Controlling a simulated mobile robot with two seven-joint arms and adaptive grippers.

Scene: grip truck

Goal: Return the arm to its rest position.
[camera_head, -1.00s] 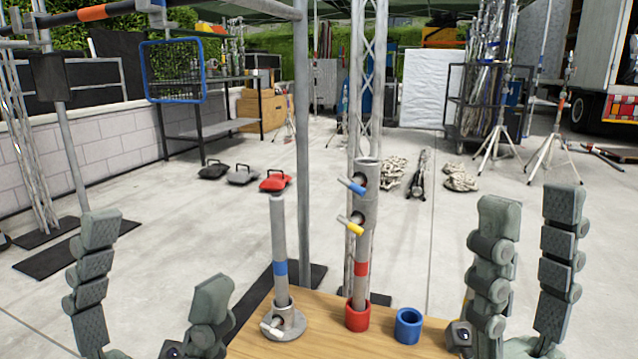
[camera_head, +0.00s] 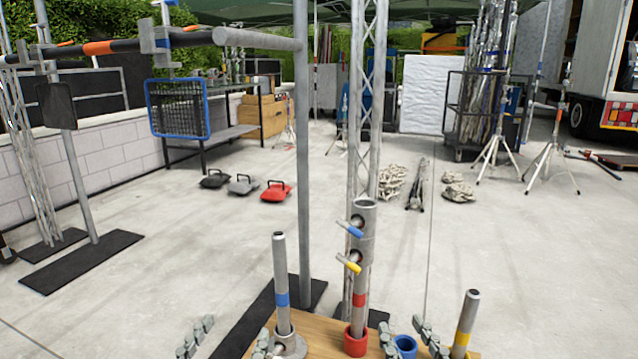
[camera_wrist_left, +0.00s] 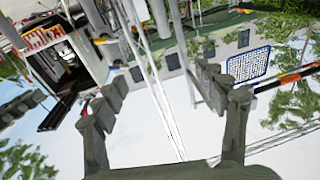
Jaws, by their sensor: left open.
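My left gripper (camera_head: 228,342) is low at the bottom edge of the head view, left of the blue-banded tube. Its fingers stand apart and are empty. In the left wrist view the two grey fingers of my left gripper (camera_wrist_left: 160,95) are spread with nothing between them, and the yard behind appears upside down. My right gripper (camera_head: 408,338) is low at the bottom edge beside the blue cup, its finger tips apart with no object visible between them. Most of both hands and arms lies below the head view.
On the wooden table (camera_head: 320,330) stand a blue-banded tube (camera_head: 281,265), a red-banded tube (camera_head: 361,285) in a red cup (camera_head: 355,341), a blue cup (camera_head: 405,347) and a yellow-banded tube (camera_head: 466,320). An upright metal post (camera_head: 302,150) stands behind. The concrete floor (camera_head: 540,250) is open at right.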

